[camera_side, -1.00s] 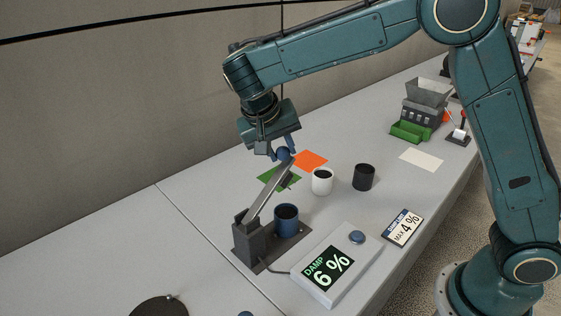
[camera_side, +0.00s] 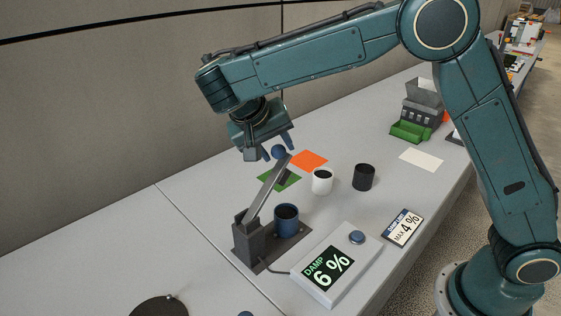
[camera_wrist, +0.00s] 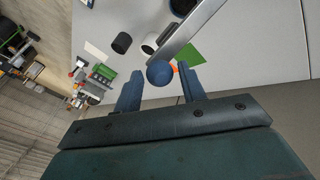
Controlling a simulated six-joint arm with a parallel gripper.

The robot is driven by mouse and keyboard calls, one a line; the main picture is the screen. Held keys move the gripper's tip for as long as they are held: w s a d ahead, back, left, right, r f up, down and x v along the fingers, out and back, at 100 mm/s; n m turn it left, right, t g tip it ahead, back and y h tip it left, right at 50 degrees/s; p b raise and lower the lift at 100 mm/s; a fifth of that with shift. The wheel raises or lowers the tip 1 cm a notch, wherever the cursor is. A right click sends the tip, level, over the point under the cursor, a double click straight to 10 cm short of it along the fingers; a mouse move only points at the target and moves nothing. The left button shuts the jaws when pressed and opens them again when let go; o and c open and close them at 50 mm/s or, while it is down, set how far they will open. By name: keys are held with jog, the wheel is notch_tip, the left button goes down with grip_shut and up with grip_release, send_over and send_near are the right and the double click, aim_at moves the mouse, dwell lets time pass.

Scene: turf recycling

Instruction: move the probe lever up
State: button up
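The probe lever (camera_side: 265,192) is a grey bar that rises at a slant from a dark stand (camera_side: 250,239). It ends in a blue ball knob (camera_side: 278,152). A blue cup (camera_side: 286,220) stands on the stand's base plate. My gripper (camera_side: 279,147) is open at the knob, pointing down. In the wrist view the knob (camera_wrist: 160,73) shows between the two spread fingers (camera_wrist: 158,82), nearer their tips, with gaps on both sides. I cannot tell whether a finger touches it.
A meter (camera_side: 327,263) reads "DAMP 6 %", and a card (camera_side: 402,228) reads "MAX 4 %". A white cup (camera_side: 322,181) and a black cup (camera_side: 364,177) stand right of the lever. Green (camera_side: 291,181) and orange (camera_side: 311,160) squares lie behind. The front-left table is mostly clear.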

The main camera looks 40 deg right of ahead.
jog(key=shift+o, duration=0.6)
jog(key=shift+d+f, duration=0.1)
jog(key=shift+d, duration=0.15)
